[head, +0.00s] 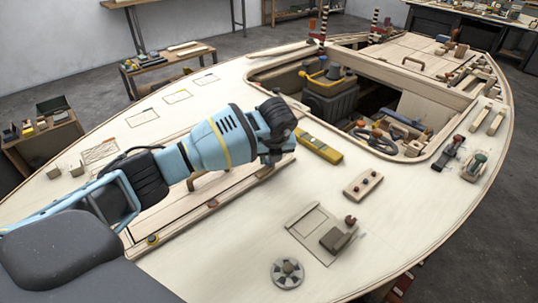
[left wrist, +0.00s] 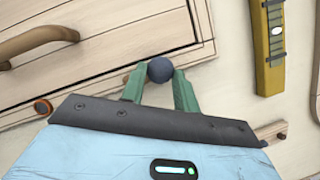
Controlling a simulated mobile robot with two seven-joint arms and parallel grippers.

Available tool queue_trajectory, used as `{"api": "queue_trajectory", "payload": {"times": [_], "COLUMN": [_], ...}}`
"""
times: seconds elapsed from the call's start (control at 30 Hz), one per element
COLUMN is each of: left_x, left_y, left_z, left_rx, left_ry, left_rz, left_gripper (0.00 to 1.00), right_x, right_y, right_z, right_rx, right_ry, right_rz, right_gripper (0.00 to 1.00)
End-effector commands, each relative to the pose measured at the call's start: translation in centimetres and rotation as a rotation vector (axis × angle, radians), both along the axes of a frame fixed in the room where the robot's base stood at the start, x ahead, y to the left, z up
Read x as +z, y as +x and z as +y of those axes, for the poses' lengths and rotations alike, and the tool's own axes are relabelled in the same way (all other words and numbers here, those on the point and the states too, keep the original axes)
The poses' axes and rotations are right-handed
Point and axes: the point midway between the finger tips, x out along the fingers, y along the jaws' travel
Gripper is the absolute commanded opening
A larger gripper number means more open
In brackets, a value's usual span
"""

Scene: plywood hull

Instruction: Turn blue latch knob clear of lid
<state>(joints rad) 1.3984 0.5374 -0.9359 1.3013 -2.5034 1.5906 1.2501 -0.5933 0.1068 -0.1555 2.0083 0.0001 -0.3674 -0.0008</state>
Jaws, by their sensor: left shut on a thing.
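The blue latch knob (left wrist: 160,70) is a small dark-blue ball at the edge of the planked lid (left wrist: 110,58). My left gripper (left wrist: 159,77) has its green fingers on either side of the knob, shut on it. In the head view my left arm reaches in from the left over the lid (head: 160,212), and its dark wrist hides the knob and fingertips. The lid has a curved wooden handle (left wrist: 38,42). An orange knob (left wrist: 42,106) sits by the lid's near edge. My right gripper is not in view.
A yellow level (head: 319,149) lies right of the wrist. Beyond it is an open hatch holding a dark grey box (head: 331,101). The near deck is mostly bare.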

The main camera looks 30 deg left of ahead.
Motion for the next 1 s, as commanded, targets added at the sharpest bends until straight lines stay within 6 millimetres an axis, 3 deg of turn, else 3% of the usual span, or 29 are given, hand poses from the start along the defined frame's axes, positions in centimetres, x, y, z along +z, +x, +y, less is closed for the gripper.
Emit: {"api": "queue_trajectory", "payload": {"times": [0.57, 0.6, 0.77, 1.0], "left_x": [0.3, 0.3, 0.21, 0.1], "left_y": [0.2, 0.2, 0.14, 0.08], "left_z": [0.01, 0.01, 0.0, -0.01], "left_rx": [0.038, 0.038, 0.037, 0.036], "left_ry": [0.0, 0.0, -0.001, -0.001], "left_rz": [-0.007, -0.007, -0.005, -0.002], "left_gripper": [0.07, 0.31, 0.52, 0.52], "right_x": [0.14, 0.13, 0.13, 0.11], "right_y": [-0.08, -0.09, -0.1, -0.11], "right_z": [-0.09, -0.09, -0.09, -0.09], "right_rx": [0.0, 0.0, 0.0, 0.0], "right_ry": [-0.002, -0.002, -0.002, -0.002], "right_rz": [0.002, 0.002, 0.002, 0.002], "right_gripper": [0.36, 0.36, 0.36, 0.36]}}
